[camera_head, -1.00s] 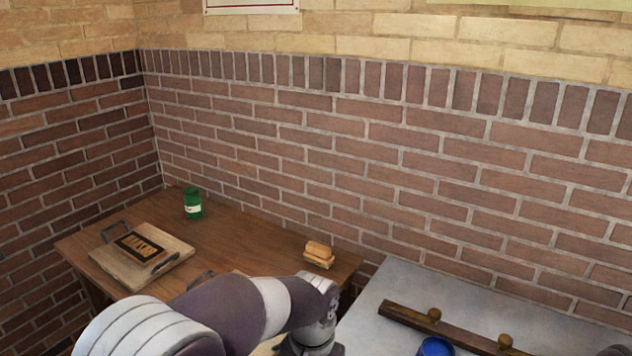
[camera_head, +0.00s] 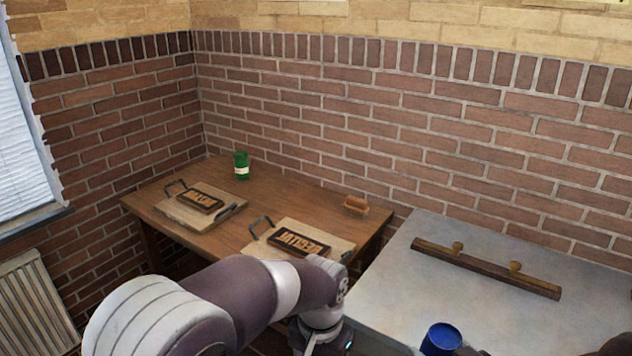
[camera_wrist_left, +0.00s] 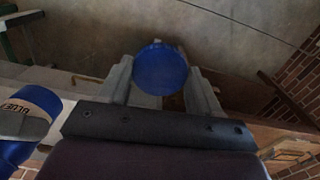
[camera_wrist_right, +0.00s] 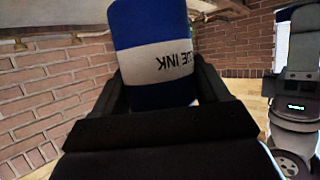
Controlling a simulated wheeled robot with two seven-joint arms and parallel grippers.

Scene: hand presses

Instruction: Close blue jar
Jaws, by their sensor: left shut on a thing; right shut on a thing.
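The blue ink jar (camera_wrist_right: 155,60), with a white label, is between the fingers of my right gripper (camera_wrist_right: 160,82), which is shut on it. In the head view the jar (camera_head: 441,338) shows at the bottom edge, in front of the grey table. A round blue lid (camera_wrist_left: 160,68) is held between the fingers of my left gripper (camera_wrist_left: 161,84), which is shut on it. In the left wrist view the jar (camera_wrist_left: 28,118) is to the left of the lid, apart from it. My left gripper is hidden in the head view.
The grey table (camera_head: 400,280) carries a wooden bar with two knobs (camera_head: 485,268). A wooden table (camera_head: 290,192) at the left holds a green jar (camera_head: 241,166), two boards with letter blocks and a small wooden block (camera_head: 355,205). Brick walls stand behind.

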